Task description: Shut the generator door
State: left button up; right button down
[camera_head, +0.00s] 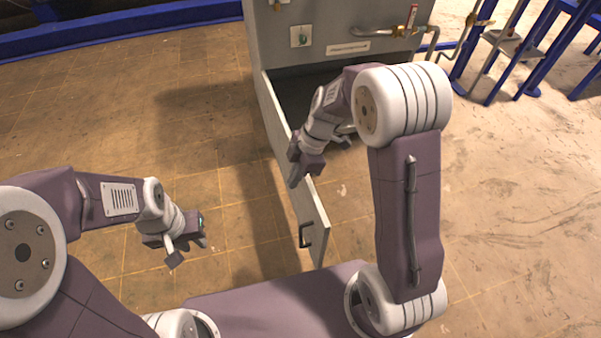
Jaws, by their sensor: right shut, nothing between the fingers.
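The generator (345,45) is a grey cabinet at the top centre. Its door (312,205) stands open as a pale, narrow panel, seen nearly edge-on, reaching from the cabinet's left side toward me. A dark handle (308,236) is near the door's free end. My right gripper (300,176) is shut and empty at the door's upper edge, overlapping it in the picture; I cannot tell whether they touch. My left gripper (188,252) is left of the door, apart from it, with its fingers spread and empty.
The cabinet's opening (310,90) is dark and partly hidden by my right arm. Pipes (432,45) and blue metal frames (520,50) stand at the upper right. A blue rail (130,25) runs along the top left. Tiled floor left of the door is clear.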

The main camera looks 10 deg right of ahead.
aim_at(305, 181)
pick_arm(q)
jog(key=shift+f+b, duration=0.85)
jog(key=shift+f, duration=0.4)
pick_arm(e)
jog(key=shift+w+d+f, duration=0.1)
jog(key=shift+d+f, duration=1.2)
jog(key=shift+d, duration=0.25)
